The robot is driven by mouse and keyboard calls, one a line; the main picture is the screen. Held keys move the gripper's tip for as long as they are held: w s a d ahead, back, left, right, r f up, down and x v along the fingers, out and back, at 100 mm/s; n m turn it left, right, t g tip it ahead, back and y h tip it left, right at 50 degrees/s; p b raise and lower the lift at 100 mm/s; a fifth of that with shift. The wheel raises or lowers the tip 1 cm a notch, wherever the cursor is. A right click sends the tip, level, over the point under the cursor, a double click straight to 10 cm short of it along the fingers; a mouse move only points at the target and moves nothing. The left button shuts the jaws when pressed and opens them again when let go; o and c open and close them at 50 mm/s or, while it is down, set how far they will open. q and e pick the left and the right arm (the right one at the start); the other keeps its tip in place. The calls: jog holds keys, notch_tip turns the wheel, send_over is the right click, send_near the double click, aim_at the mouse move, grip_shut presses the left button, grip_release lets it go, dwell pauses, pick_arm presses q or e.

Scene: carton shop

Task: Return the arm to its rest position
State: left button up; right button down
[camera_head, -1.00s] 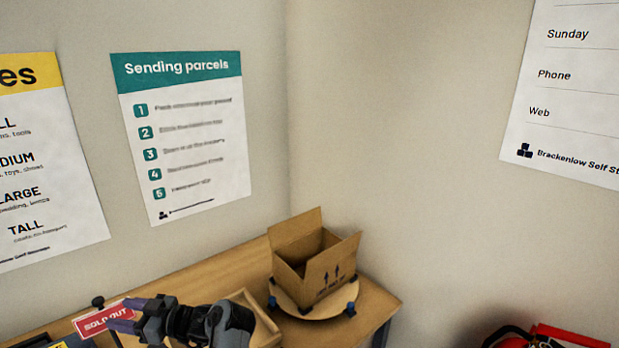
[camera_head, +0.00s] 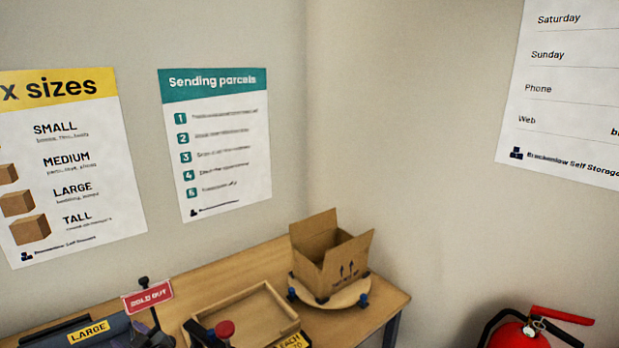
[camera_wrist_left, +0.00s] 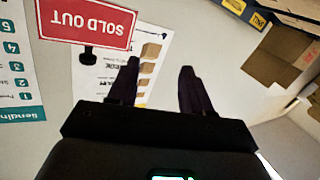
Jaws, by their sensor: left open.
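My left gripper shows in the left wrist view (camera_wrist_left: 160,72), with its two dark fingers apart and nothing between them. In the head view only a small dark part of it (camera_head: 148,332) shows low at the left, just below the red SOLD OUT sign (camera_head: 148,297). The rest of that arm is out of the frame or hidden. In the wrist view the same sign (camera_wrist_left: 88,22) is upside down, left of the fingers. My right gripper is not in view.
An open carton (camera_head: 330,258) stands on a round turntable (camera_head: 358,291) at the bench's right end. A shallow wooden tray (camera_head: 245,306) lies left of it. A red extinguisher (camera_head: 520,337) is lower right.

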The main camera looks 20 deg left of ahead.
pick_arm(q)
jog(key=s+d+f+m+t+h, duration=0.2)
jog(key=d+f+m+t+h, duration=0.1)
jog(key=d+f+m+h, duration=0.4)
jog(key=s+d+f+m+t+h, duration=0.2)
jog(key=d+m+t+h, duration=0.25)
jog(key=d, duration=0.55)
jog(key=s+d+f+m+g+h, duration=0.35)
jog(key=s+d, duration=0.45)
jog(key=s, duration=0.4)
jog(key=s+d+f+m+g+h, duration=0.25)
jog(key=s+d+m+g, duration=0.2)
jog(key=s+d, duration=0.55)
notch_tip(320, 180, up, 23)
jog(key=s+a+p, duration=0.1)
jog(key=a+p, duration=0.1)
jog(key=p, duration=2.1)
jog(key=shift+n+y, duration=0.35)
jog(key=shift+y, duration=0.1)
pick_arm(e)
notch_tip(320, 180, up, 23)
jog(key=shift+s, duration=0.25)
pick_arm(q)
jog(key=shift+r, duration=0.1)
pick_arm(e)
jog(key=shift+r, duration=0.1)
